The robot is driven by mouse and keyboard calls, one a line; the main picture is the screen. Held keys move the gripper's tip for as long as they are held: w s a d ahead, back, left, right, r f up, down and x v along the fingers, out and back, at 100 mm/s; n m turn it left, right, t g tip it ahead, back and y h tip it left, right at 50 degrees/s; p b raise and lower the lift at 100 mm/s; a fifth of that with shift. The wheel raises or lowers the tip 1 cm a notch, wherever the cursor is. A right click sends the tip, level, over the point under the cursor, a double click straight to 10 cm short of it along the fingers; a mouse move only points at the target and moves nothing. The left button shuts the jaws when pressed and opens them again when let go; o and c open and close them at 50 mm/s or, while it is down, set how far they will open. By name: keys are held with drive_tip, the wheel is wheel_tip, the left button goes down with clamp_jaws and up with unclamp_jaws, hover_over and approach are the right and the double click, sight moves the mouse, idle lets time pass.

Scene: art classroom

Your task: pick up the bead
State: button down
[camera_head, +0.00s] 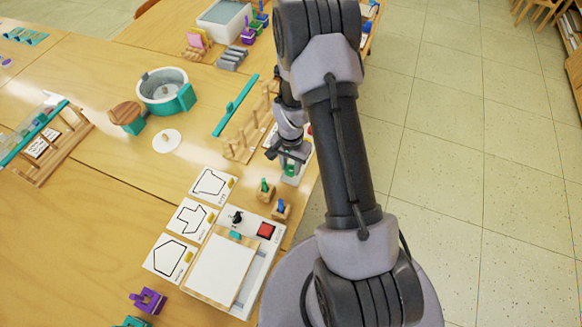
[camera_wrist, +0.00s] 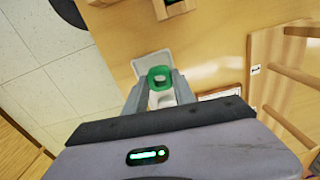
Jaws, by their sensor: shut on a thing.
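The bead is a small green piece with a pale centre. In the wrist view the bead (camera_wrist: 159,73) sits between the fingertips of my gripper (camera_wrist: 160,88), which is shut on it. A white tray (camera_wrist: 152,66) lies behind and below the bead. In the head view my gripper (camera_head: 290,158) is over the right edge of the table, near the white tray (camera_head: 296,173). My arm covers part of that area, and the bead is small and hard to make out there.
A wooden rack (camera_head: 247,137) stands close left of my gripper. Two small wooden blocks with coloured pegs (camera_head: 265,190) stand in front. Shape cards (camera_head: 190,218) and a white board (camera_head: 222,268) lie nearer. A round pot (camera_head: 163,88) stands further left. Tiled floor is open at right.

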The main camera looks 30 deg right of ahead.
drive_tip(key=r, duration=0.2)
drive_tip(key=p, duration=0.1)
drive_tip(key=shift+s+d+r, duration=0.25)
drive_tip(key=shift+r, duration=0.15)
drive_tip(key=s+d+r+p, duration=0.1)
drive_tip(key=s+d+p, duration=0.1)
drive_tip(key=s+d, duration=0.7)
drive_tip(key=d, duration=0.3)
drive_tip(key=shift+s, duration=0.35)
drive_tip(key=shift+a, duration=0.1)
